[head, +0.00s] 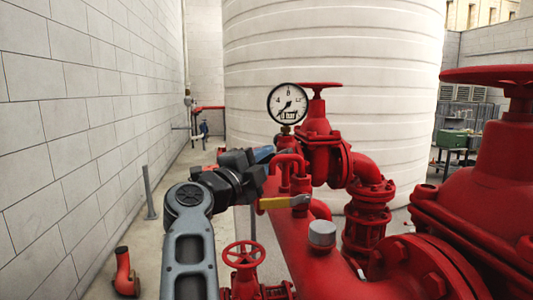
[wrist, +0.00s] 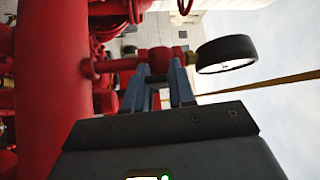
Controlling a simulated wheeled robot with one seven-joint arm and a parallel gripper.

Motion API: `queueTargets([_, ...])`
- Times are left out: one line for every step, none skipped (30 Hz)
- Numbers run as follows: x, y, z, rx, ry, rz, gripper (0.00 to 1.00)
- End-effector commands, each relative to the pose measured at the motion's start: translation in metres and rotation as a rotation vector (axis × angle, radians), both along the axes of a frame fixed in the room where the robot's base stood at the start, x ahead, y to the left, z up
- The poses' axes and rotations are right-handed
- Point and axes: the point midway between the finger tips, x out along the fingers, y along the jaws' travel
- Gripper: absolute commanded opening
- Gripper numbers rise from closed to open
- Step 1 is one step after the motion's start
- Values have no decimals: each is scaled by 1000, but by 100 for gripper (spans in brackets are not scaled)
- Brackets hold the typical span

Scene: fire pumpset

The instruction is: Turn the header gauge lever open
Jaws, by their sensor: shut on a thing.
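The header gauge (head: 288,103) has a round white dial and stands above the red header pipe. It shows edge-on with a black rim in the wrist view (wrist: 226,52). My gripper (head: 266,154) is just below and left of the gauge in the head view. In the wrist view its two blue fingers (wrist: 162,80) are shut around a small part at the red fitting (wrist: 157,58) beside the gauge. This part appears to be the gauge lever; the fingers mostly hide it, so its angle cannot be told.
A lever with a yellow handle (head: 285,202) sits lower on the header. Red pipes, a handwheel (head: 244,254) and a large valve (head: 490,170) crowd the right and front. A block wall (head: 80,130) runs along the left, and a white tank (head: 335,60) stands behind.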

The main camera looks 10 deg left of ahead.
Motion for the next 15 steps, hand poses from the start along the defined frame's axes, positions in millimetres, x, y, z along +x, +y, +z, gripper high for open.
queueTargets([1, -2, -5, -45, -9, -1, 0])
queueTargets([1, -2, -7, -70, -15, -1, 0])
queueTargets([1, -3, -9, -103, -26, -2, 0])
queueTargets([1, -3, -11, -127, -33, -1, 0])
queueTargets([1, -4, -12, -153, -39, -1, 0])
queueTargets([1, -5, -14, -185, -49, -3, 0])
queueTargets([2, -6, -15, -210, -56, -3, 0])
queueTargets([2, -6, -17, -232, -63, -2, 0])
queueTargets([2, -7, -19, -263, -71, -2, 0])
queueTargets([2, -8, -20, -286, -78, -3, 0])
queueTargets([2, -9, -21, -307, -85, -3, 0])
queueTargets([3, -9, -23, -334, -93, -3, 0])
queueTargets([3, -10, -24, -354, -98, -4, 0])
queueTargets([3, -11, -25, -371, -103, -4, 0])
queueTargets([3, -12, -26, -395, -110, -3, 0])
